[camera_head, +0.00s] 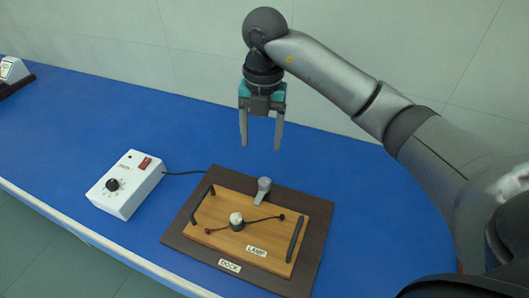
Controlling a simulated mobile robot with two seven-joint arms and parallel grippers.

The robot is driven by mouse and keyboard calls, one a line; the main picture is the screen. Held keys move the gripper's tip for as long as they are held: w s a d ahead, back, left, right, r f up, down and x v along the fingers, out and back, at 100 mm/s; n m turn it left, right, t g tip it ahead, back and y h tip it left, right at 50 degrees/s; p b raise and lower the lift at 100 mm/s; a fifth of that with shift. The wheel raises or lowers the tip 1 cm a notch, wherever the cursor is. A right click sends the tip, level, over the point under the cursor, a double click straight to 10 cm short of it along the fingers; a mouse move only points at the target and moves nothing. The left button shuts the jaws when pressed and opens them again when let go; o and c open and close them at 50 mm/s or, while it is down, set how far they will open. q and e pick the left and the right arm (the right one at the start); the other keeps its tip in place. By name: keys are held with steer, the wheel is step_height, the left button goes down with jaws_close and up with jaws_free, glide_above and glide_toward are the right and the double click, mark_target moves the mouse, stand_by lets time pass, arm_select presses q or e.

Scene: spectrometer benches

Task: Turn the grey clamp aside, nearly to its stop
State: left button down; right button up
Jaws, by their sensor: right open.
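The grey clamp (263,189) is a small lever at the back edge of the wooden lamp board (215,236), its lower end reaching to the board's edge. The board lies on the dark dock plate (318,222) labelled DOCK. My right gripper (260,146) points down above and slightly behind the clamp, open and empty, with its fingers apart and not touching anything. My left gripper is not in view.
A white box (127,184) with a black knob and red switch stands left, its cable running to the dock. The board carries a small lamp (237,221) and two black handles. Another device (13,73) sits far left. A wall rises behind the blue bench (100,115).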

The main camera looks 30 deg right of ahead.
steer(key=d, duration=0.1)
glide_above(265, 180)
step_height(265, 180, down, 4)
steer(key=shift+h, duration=0.3)
step_height(265, 180, down, 11)
steer(key=shift+r+b, duration=0.2)
steer(key=shift+b, duration=0.6)
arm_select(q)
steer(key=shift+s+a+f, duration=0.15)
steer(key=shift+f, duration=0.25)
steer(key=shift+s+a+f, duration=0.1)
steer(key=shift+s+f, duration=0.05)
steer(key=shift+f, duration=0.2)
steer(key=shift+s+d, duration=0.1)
arm_select(e)
jaws_close()
